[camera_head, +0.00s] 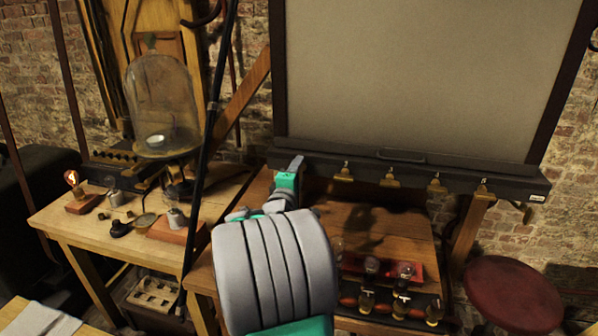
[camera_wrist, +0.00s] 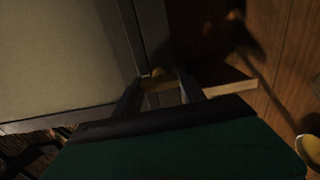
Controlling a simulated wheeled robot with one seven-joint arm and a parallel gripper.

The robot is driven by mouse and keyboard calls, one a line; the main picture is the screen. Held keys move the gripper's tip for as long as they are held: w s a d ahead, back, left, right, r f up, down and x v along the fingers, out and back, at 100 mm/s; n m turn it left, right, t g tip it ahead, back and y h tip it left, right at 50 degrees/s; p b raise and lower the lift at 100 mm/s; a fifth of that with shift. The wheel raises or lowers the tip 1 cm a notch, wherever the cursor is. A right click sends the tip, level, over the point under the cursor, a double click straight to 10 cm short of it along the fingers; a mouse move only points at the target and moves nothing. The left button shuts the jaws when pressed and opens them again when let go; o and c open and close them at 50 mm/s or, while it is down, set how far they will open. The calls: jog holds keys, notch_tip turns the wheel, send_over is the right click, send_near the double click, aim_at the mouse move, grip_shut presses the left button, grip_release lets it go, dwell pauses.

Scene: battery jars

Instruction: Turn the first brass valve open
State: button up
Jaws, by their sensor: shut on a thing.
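My gripper (camera_head: 291,168) is at the left end of the dark rail under the large pale panel. In the wrist view my gripper (camera_wrist: 160,91) has its two fingers on either side of a small brass valve (camera_wrist: 158,75), shut on it against the dark frame. In the head view this valve is hidden by my gripper. More brass valves sit along the rail to the right: one (camera_head: 343,172), another (camera_head: 389,179), and others (camera_head: 436,184) further along. The handle's exact angle on the held valve is too dark to tell.
The dark rail (camera_head: 515,188) runs above a wooden table (camera_head: 390,228) holding jars and bulbs (camera_head: 372,265). A black pole (camera_head: 209,130) rises left of my arm. A red round stool (camera_head: 512,292) is at the right.

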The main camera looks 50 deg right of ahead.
jog(key=shift+f, duration=0.15)
jog(key=o, duration=1.2)
jog(key=shift+w+a, duration=0.1)
jog(key=shift+a, duration=0.05)
jog(key=shift+c, duration=0.2)
jog(key=shift+o, duration=1)
jog(key=b+v, duration=0.1)
jog(key=v, duration=0.6)
jog(key=shift+s+a+b, duration=0.3)
